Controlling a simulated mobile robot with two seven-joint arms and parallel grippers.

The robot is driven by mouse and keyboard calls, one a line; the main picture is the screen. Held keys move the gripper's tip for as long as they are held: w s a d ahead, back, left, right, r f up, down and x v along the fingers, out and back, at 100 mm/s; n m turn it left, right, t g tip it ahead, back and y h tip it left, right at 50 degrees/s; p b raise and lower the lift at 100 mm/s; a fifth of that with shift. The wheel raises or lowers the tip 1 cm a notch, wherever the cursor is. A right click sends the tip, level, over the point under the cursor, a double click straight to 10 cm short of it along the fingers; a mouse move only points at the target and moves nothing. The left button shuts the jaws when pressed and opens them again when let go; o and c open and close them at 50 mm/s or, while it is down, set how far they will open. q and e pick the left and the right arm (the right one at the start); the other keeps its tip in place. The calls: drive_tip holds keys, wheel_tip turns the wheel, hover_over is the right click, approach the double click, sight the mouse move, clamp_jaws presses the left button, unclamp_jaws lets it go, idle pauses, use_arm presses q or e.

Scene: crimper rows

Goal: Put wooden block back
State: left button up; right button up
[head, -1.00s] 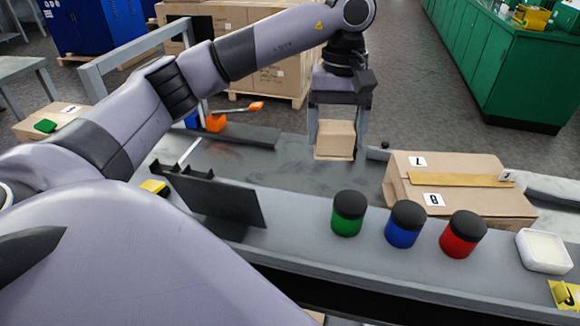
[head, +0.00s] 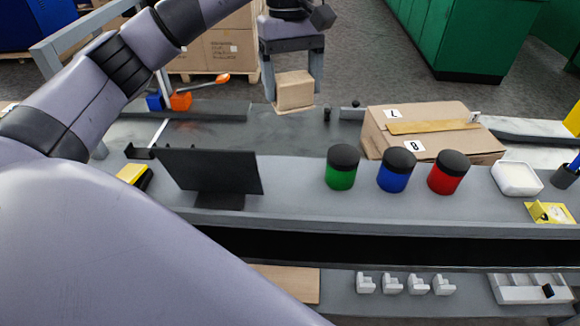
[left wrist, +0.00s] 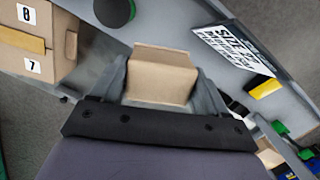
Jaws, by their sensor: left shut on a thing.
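The wooden block (head: 295,92) is light brown and box-shaped. My left gripper (head: 292,85) is shut on it, with one finger on each side. It is held at the far side of the bench, left of the cardboard box, near the dark grey bench surface (head: 225,137); I cannot tell whether it touches anything below. In the left wrist view the block (left wrist: 160,75) sits between the fingers of the left gripper (left wrist: 163,85). My right gripper is not in view.
A taped cardboard box (head: 430,150) stands right of the block. Green (head: 341,177), blue (head: 394,177) and red (head: 446,179) black-lidded jars line the raised shelf. A dark upright panel (head: 210,172) and an orange-handled lever (head: 200,85) are to the left. White parts (head: 405,284) lie below.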

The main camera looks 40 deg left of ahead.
sight(290, 106)
use_arm(q)
wheel_tip(290, 106, down, 18)
drive_tip(key=shift+b, duration=0.3)
drive_tip(key=shift+f, duration=0.15)
drive_tip(key=o, duration=0.9)
drive_tip(key=shift+o, duration=0.2)
drive_tip(key=shift+r, duration=0.45)
drive_tip(key=r, duration=0.7)
drive_tip(key=w+a+r, duration=0.1)
drive_tip(key=r, duration=0.3)
drive_tip(key=shift+r, duration=0.2)
